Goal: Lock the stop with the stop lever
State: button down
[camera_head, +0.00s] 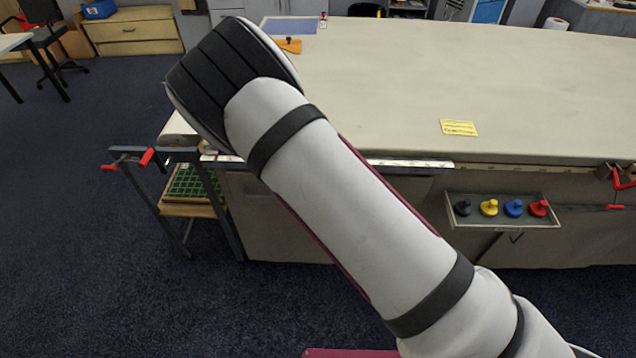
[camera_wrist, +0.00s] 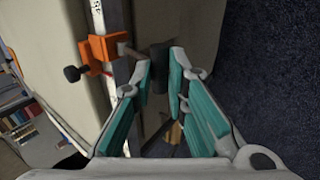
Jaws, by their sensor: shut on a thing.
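In the wrist view an orange stop (camera_wrist: 104,50) sits on a pale metal rail (camera_wrist: 120,72) along the table edge, with a black knob (camera_wrist: 73,74) on its left side. A thin rod runs from the stop to the right and ends in a dark grey grip, the stop lever (camera_wrist: 158,77). My gripper (camera_wrist: 162,62), with teal pads, is closed on this grip between its fingertips. In the head view my arm covers the gripper, the stop and the lever; part of the rail (camera_head: 410,164) shows along the table front.
The cloth table (camera_head: 400,80) is mostly bare, with a yellow note (camera_head: 458,127) and an orange piece (camera_head: 289,45) on it. A tray (camera_head: 530,225) of coloured knobs hangs at its front. Red-handled clamps (camera_head: 130,158) stand at the left end. Carpet is clear in front.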

jog(key=shift+s+d+f, duration=0.1)
jog(key=shift+s+f, duration=0.3)
jog(key=shift+f, duration=0.2)
jog(key=shift+s+f, duration=0.35)
jog(key=shift+f, duration=0.25)
jog(key=c, duration=1.6)
grip_release()
jog(key=shift+s, duration=0.1)
jog(key=shift+o, duration=0.2)
jog(key=w+v, duration=0.1)
jog(key=v, duration=1.1)
jog(key=shift+r, duration=0.4)
jog(key=shift+s, duration=0.1)
